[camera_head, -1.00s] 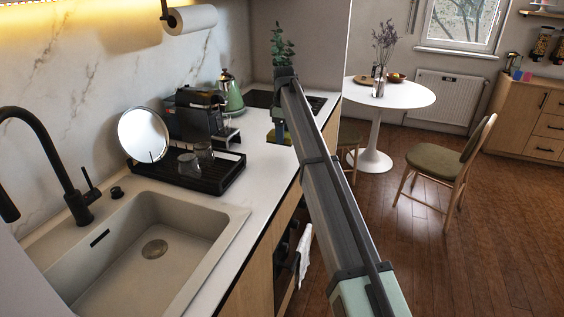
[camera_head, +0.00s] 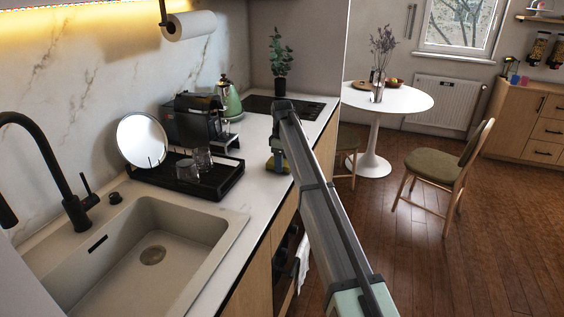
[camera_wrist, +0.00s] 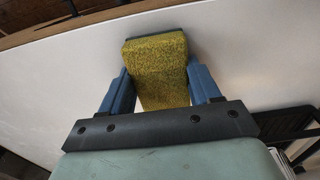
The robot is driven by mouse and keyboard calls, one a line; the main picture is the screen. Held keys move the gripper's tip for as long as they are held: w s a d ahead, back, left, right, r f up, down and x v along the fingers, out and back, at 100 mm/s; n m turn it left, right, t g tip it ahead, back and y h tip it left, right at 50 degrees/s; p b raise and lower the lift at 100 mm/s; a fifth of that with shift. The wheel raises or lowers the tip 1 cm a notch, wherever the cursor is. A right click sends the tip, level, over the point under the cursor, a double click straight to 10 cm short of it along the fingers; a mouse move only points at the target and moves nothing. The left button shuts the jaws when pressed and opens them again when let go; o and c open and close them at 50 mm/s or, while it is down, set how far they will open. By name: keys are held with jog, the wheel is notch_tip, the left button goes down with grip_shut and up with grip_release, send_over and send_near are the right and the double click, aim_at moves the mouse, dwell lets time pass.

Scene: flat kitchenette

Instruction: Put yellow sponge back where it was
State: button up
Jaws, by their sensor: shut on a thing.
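The yellow sponge (camera_wrist: 158,72) has a dark edge at its far end and sits between the two blue fingers of my gripper (camera_wrist: 159,92) in the wrist view. My gripper is shut on it. In the head view the yellow sponge (camera_head: 270,164) shows as a small patch at the end of my arm, low over the white countertop (camera_head: 262,195) near its front edge. My arm hides part of my gripper (camera_head: 277,160) there. I cannot tell whether the sponge touches the counter.
A black drying tray (camera_head: 214,186) with glasses (camera_head: 203,158) stands left of my gripper. A coffee machine (camera_head: 195,120), green kettle (camera_head: 229,100), dark hob (camera_head: 262,104) and potted plant (camera_head: 280,60) are behind. The sink (camera_head: 130,245) is in front. Counter between tray and front edge is clear.

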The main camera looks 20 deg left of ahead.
jog(key=shift+f, duration=0.1)
jog(key=o, duration=1)
notch_tip(320, 180, up, 12)
jog(key=shift+r, duration=0.1)
dwell(0.4)
